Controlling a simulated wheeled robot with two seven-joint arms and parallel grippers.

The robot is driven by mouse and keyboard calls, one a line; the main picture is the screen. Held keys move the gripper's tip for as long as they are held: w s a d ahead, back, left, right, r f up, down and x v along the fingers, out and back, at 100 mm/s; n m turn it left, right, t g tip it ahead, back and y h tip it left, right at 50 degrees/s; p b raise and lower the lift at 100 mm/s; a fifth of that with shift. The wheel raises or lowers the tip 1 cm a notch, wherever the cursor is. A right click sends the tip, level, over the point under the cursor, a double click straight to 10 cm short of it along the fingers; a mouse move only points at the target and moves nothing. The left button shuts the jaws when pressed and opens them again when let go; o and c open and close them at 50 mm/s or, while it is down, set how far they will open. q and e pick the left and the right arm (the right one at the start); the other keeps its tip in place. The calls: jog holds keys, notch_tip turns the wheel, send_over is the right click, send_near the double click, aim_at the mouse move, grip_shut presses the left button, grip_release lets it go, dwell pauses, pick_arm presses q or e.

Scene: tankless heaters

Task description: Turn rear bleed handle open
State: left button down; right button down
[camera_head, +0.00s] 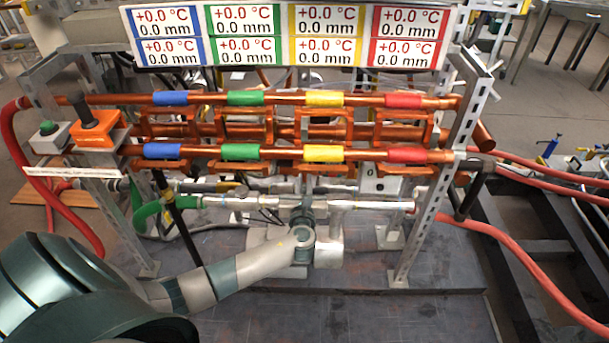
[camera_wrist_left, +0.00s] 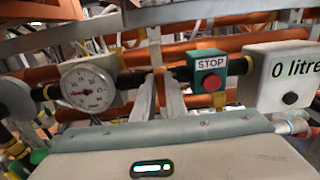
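My left arm enters the head view from the lower left and reaches under the copper pipes at the rig's middle; its gripper is small and partly hidden there. In the left wrist view, the left gripper (camera_wrist_left: 160,86) shows two grey fingers with a narrow gap between them. Orange pipework shows through the gap, and I see nothing clearly held. I cannot tell for certain which part is the rear bleed handle. My right gripper is not in view.
Around the fingers in the left wrist view are a round gauge (camera_wrist_left: 87,87), a STOP button box (camera_wrist_left: 208,72) and a grey "0 litre" box (camera_wrist_left: 283,75). Copper pipes (camera_head: 290,153) with coloured bands cross above my arm. A metal upright (camera_head: 435,185) stands to the right.

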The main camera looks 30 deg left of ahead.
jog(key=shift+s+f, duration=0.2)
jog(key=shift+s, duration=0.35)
